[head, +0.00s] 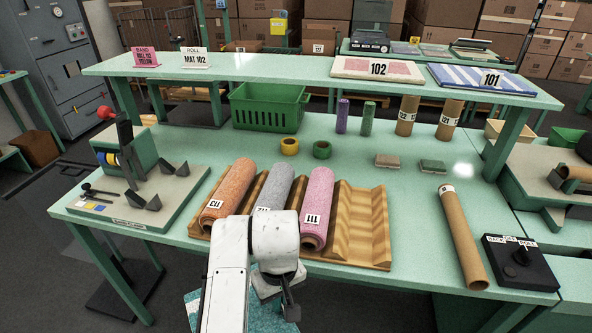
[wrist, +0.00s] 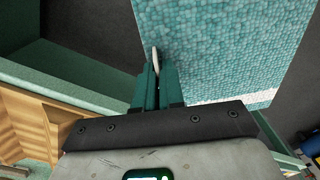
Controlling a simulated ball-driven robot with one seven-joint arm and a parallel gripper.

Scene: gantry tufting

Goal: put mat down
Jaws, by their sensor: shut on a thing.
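My gripper (head: 288,306) is shut on the edge of a teal mat (head: 258,318), low in front of the table's front edge. In the wrist view the mat (wrist: 220,50) spreads out beyond the closed fingers (wrist: 158,85), with a pale strip along its lower right part. My arm hides much of the mat in the head view. Two mats lie on the raised shelf (head: 250,68): a pink and cream mat marked 102 (head: 345,68) and a blue and white striped mat marked 101 (head: 459,77). A sign reading ROLL MAT 102 (head: 195,59) stands at the shelf's left.
A wooden cradle (head: 350,222) on the green table holds orange (head: 232,187), grey (head: 274,187) and pink (head: 318,195) rolls; its right slots are empty. A cardboard tube (head: 461,240) and black control box (head: 518,262) are at right. The shelf's middle left is clear.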

